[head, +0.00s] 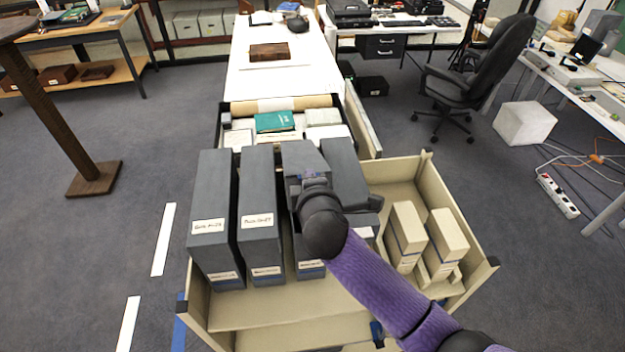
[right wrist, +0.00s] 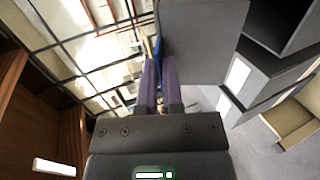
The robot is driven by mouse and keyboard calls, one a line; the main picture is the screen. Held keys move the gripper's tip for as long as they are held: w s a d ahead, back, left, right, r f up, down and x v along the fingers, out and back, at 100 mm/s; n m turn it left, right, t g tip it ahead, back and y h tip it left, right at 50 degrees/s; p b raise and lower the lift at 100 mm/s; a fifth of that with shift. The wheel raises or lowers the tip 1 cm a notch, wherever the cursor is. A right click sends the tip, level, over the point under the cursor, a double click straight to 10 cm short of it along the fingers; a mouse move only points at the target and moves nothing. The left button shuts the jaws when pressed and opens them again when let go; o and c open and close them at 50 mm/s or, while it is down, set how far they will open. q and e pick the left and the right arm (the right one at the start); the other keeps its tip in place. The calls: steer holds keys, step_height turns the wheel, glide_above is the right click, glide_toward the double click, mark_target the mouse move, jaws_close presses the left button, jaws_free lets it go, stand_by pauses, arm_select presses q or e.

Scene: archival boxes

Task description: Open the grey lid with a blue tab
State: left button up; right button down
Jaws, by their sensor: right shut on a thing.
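Several tall dark grey archival boxes stand side by side in a beige open tray. The third from the left has a grey lid (head: 303,156), which shows as a flat grey panel in the right wrist view (right wrist: 203,40). My right gripper (head: 313,175) is at this lid's near edge and hides much of the box front. In the right wrist view its purple fingers (right wrist: 160,80) are shut on a narrow blue tab (right wrist: 157,50) beside the panel. How far the lid is raised I cannot tell. My left gripper is not in view.
Two other grey boxes (head: 221,205) (head: 261,205) stand left of it, and one (head: 344,165) close on its right. Small beige boxes (head: 407,236) stand at the tray's right. The beige tray (head: 290,314) has bare floor in front. Behind is a compartment with a green book (head: 275,122).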

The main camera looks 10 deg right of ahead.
steer(key=shift+w+r+p, duration=0.4)
steer(key=shift+w+r, duration=0.05)
steer(key=shift+r, duration=0.25)
steer(key=shift+w+r+p, duration=0.45)
steer(key=shift+r, duration=0.25)
steer(key=shift+w+r+p, duration=0.4)
steer(key=shift+w+r, duration=0.05)
steer(key=shift+r, duration=0.25)
steer(key=c, duration=0.8)
jaws_free()
steer(key=v, duration=1)
steer(key=shift+f, duration=0.1)
